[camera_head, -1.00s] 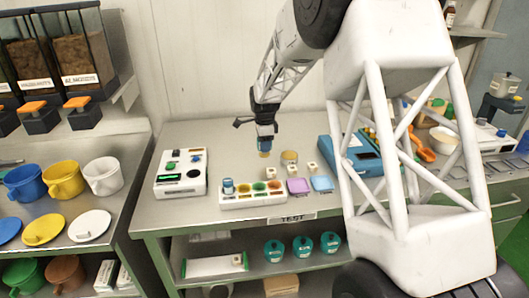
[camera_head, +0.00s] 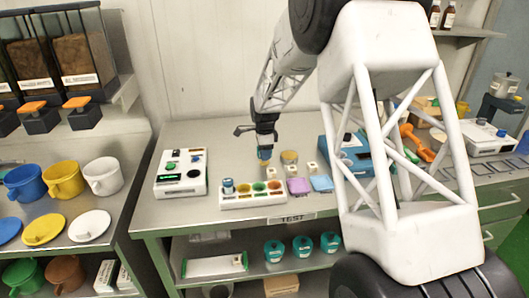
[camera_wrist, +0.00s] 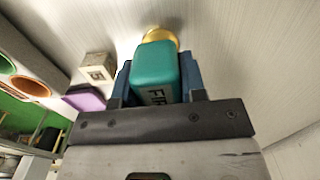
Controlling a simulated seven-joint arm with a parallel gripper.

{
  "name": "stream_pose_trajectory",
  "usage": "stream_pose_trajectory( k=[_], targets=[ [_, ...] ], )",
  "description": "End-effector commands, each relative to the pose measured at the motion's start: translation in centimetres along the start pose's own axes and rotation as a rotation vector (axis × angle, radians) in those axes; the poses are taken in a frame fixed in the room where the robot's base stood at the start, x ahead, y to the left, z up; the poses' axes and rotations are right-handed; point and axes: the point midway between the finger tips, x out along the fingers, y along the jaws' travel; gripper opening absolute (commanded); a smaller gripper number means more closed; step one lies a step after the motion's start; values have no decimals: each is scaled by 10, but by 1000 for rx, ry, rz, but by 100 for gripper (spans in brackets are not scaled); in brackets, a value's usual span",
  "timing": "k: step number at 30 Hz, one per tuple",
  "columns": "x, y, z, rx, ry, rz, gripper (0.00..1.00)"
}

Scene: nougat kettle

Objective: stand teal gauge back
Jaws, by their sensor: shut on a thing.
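The teal gauge is between the blue fingers of my gripper (camera_wrist: 158,88), which are shut on it. In the wrist view the gauge (camera_wrist: 155,68) shows a teal block with dark lettering, partly cut off. In the head view my gripper (camera_head: 264,146) points down and holds the gauge (camera_head: 264,154) upright above the steel bench, behind the white rack (camera_head: 253,204). A yellow round part (camera_wrist: 162,36) shows beyond the gauge's far end.
A white instrument box (camera_head: 181,174) stands left of the rack. A gold round piece (camera_head: 289,157), small beige blocks, a purple pad (camera_head: 298,186) and a light blue pad (camera_head: 321,183) lie to the right. A blue-teal device (camera_head: 352,160) stands partly behind my arm.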

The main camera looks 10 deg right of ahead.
Motion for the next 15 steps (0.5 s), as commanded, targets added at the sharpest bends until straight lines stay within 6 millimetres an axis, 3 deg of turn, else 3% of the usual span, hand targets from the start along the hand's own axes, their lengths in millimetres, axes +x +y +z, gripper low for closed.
stream_pose_trajectory(
  k=[1,2,6,15],
  targets=[
    [1,0,0,0,0,0,21],
    [2,0,0,0,0,0,40],
    [1,0,0,0,0,0,61],
    [1,0,0,0,0,0,64]
  ],
)
